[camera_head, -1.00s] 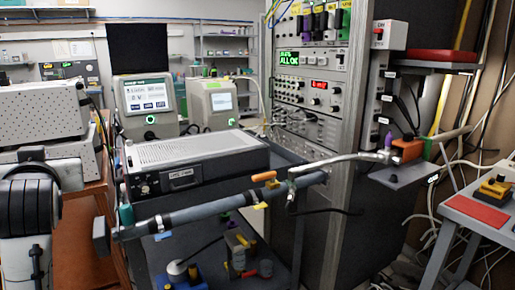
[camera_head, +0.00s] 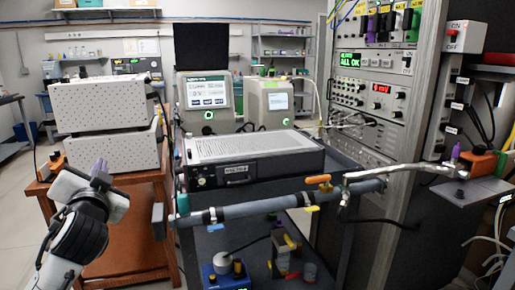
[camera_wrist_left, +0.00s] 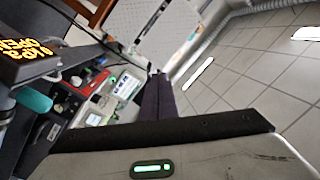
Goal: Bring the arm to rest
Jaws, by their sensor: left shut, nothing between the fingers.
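My left arm (camera_head: 75,232) comes in at the lower left of the head view, black and white. My left gripper (camera_head: 101,170) is at its upper end, in front of the wooden cart. Its purple-grey fingers are together and hold nothing. In the left wrist view the shut fingers (camera_wrist_left: 157,98) show at the middle, with tiled floor to their right. The gripper is apart from the grey pipe (camera_head: 270,204) in the head view. My right gripper is in neither view.
White perforated boxes (camera_head: 105,137) stand on a wooden cart (camera_head: 135,235) behind the left gripper. A grey instrument (camera_head: 255,160) and the pipe are at the middle. An equipment rack (camera_head: 375,130) stands at right. Open floor (camera_head: 20,200) lies at far left.

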